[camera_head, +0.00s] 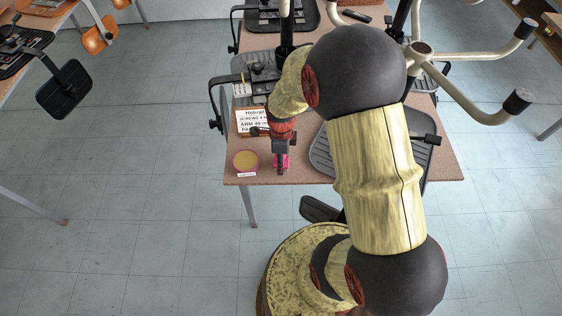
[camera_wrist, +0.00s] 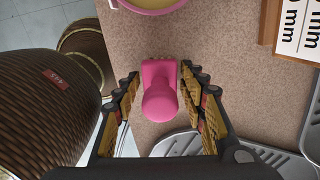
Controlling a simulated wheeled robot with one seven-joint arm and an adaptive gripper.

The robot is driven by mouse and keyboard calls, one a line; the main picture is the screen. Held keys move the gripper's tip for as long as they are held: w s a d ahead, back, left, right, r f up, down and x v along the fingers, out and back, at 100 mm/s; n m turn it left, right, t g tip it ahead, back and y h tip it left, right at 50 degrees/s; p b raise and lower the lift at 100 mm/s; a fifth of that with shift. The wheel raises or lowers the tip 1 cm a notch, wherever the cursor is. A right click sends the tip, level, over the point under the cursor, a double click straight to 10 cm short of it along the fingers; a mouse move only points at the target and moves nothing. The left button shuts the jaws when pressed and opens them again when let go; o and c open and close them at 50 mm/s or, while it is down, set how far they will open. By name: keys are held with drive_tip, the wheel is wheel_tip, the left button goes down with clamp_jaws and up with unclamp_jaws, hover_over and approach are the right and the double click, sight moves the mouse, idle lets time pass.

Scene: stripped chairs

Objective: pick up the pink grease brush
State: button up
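The pink grease brush (camera_wrist: 160,92) is on the brown table near its front edge. In the wrist view it shows a wide flat end and a rounded end toward the camera. In the head view only a little pink (camera_head: 281,167) shows beneath my gripper (camera_head: 281,158). In the wrist view my gripper (camera_wrist: 160,76) is open, with one finger on each side of the brush. A narrow gap shows on both sides, so the fingers look apart from it. The brush's underside is hidden.
A round yellow-topped tin (camera_head: 245,161) stands just left of the brush. A framed text sign (camera_head: 252,121) is behind it. A grey chair part (camera_head: 322,152) lies to the right. The table's front edge (camera_head: 262,183) is close. Metal chair frames crowd the back right.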

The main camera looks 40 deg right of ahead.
drive_tip(key=c, duration=0.9)
wheel_tip(320, 180, up, 10)
drive_tip(key=p, duration=0.3)
drive_tip(key=o, duration=0.6)
drive_tip(key=c, duration=0.4)
